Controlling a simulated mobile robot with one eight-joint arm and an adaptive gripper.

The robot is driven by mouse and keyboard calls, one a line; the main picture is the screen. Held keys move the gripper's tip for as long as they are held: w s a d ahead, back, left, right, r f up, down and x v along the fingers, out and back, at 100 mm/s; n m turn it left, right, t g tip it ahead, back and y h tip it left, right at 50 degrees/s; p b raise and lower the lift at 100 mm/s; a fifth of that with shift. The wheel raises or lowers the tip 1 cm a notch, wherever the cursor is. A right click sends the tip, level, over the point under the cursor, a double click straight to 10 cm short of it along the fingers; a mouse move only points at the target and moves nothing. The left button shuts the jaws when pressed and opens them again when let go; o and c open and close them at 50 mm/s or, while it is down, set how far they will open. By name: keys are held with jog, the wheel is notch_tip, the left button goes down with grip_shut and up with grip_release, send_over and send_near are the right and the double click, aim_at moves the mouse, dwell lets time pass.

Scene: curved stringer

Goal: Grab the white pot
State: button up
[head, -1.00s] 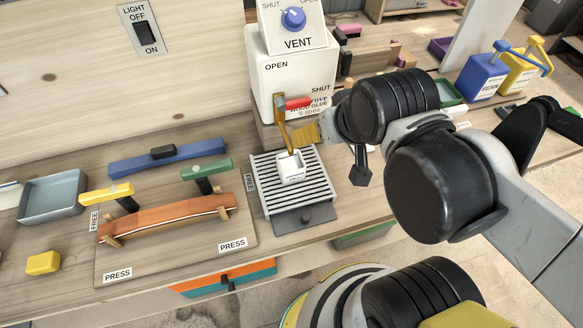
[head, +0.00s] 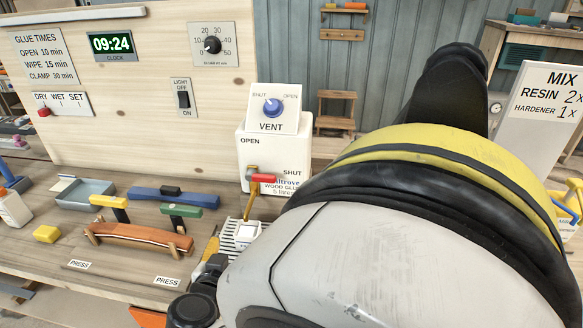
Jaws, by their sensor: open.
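The white pot (head: 246,233) is a small square open-topped pot standing upright on the slatted rack (head: 228,232), below the spout of the glue tank. It is apart from my gripper as far as I can see. My gripper (head: 211,250) shows only in part, with yellowish fingers low and left of the pot, pointing up the picture. It is open and holds nothing that I can see. My own arm covers the right part of the rack and the bench beyond it.
The white glue tank (head: 258,155) with its red tap lever (head: 264,178) stands behind the pot. Left are the clamped curved wooden strip (head: 138,237), a green-handled clamp (head: 181,211), a blue bar (head: 172,197) and a grey tray (head: 86,194).

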jog(key=shift+w+a+f, duration=0.15)
jog(key=shift+w+f, duration=0.05)
jog(key=shift+f, duration=0.1)
jog(key=b+x, duration=0.1)
jog(key=x, duration=0.3)
jog(key=shift+w+a+f, duration=0.1)
jog(key=shift+w+a, duration=0.05)
jog(key=b+x, duration=0.3)
jog(key=x, duration=0.3)
jog(key=shift+a, duration=0.1)
jog(key=c, duration=1.4)
